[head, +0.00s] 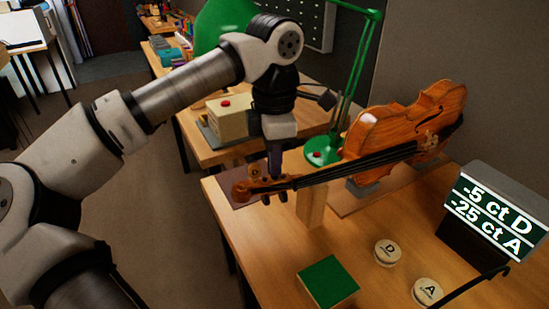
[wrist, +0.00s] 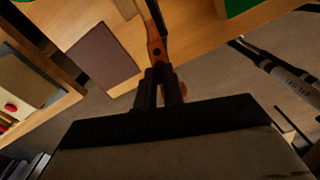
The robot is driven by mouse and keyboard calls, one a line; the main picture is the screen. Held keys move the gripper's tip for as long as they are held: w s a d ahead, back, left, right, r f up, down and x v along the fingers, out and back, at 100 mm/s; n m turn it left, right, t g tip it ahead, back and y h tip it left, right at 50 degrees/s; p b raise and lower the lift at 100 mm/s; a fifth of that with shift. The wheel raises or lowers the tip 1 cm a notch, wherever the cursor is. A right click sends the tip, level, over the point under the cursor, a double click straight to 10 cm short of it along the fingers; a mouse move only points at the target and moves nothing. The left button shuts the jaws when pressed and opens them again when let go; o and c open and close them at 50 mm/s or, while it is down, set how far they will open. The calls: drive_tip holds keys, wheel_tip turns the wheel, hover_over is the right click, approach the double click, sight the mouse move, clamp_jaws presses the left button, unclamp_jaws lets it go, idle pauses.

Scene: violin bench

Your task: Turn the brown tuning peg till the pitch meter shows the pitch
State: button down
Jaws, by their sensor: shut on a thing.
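The violin (head: 392,135) lies on a stand, its neck reaching left to the pegbox and scroll (head: 241,190). My gripper (head: 274,172) points down over the pegbox, shut on a tuning peg there. The fingers hide that peg, so I cannot make out its colour. Another peg (head: 254,171) shows just left of the fingers, and dark peg heads (head: 283,196) stick out on the near side. In the wrist view, my closed fingers (wrist: 160,82) meet at the orange-brown pegbox (wrist: 156,48). The pitch meter (head: 492,214) reads "-5 ct D" and "-25 ct A".
Round discs marked D (head: 387,252) and A (head: 427,291) and a green-topped block (head: 328,283) lie on the bench front. A wooden post (head: 311,206) stands under the neck. A green lamp (head: 325,150) stands behind. A box with a red button (head: 228,117) is farther back.

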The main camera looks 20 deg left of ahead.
drive_tip(key=c, duration=1.5)
unclamp_jaws()
drive_tip(key=shift+r, duration=0.1)
wheel_tip(320, 180, up, 14)
drive_tip(key=p, duration=1)
drive_tip(key=shift+f, duration=0.2)
